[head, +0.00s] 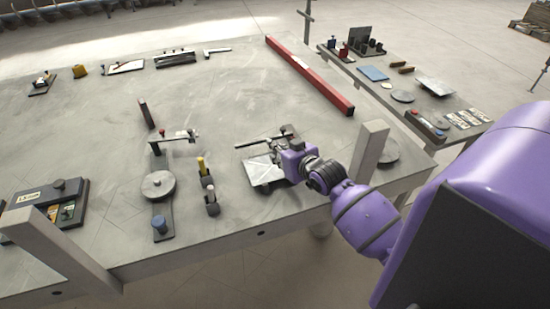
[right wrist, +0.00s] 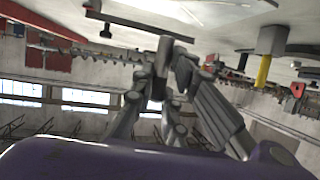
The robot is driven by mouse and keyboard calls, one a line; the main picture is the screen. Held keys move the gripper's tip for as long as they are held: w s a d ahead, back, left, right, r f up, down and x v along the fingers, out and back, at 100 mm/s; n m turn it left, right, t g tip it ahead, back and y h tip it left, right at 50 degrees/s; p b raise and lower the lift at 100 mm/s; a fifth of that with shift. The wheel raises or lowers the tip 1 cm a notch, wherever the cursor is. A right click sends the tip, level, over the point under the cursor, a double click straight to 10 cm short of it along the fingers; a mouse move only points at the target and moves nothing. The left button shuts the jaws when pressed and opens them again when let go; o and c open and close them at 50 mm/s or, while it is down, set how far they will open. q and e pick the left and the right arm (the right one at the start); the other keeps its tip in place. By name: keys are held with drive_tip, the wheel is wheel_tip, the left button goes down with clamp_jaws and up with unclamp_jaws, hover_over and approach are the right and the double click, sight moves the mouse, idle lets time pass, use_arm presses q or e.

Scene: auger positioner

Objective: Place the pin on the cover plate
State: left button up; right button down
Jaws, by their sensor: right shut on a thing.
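My right gripper (head: 284,158) is low over the near right part of the table, beside a thin light metal plate (head: 262,172) that may be the cover plate. In the right wrist view, the fingers (right wrist: 165,65) are shut around a small grey piece, mostly hidden between them; it may be the pin, but I cannot tell its full shape. Whether it touches the plate is hidden by the gripper in the head view. A dark bar with a knob (head: 262,142) lies just beyond the plate. My left gripper is not in view.
Left of the plate stand a yellow-topped post (head: 201,167), a grey-topped post (head: 211,205) and a round metal disc (head: 158,184) on a dark base. A red beam (head: 309,75) lies farther back. The table's middle (head: 225,100) is clear.

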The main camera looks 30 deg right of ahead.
drive_tip(key=shift+w+f, duration=0.7)
drive_tip(key=shift+f, duration=1.5)
drive_tip(key=shift+f, duration=0.2)
drive_tip(key=c, duration=1.7)
unclamp_jaws()
drive_tip(key=shift+c, duration=0.2)
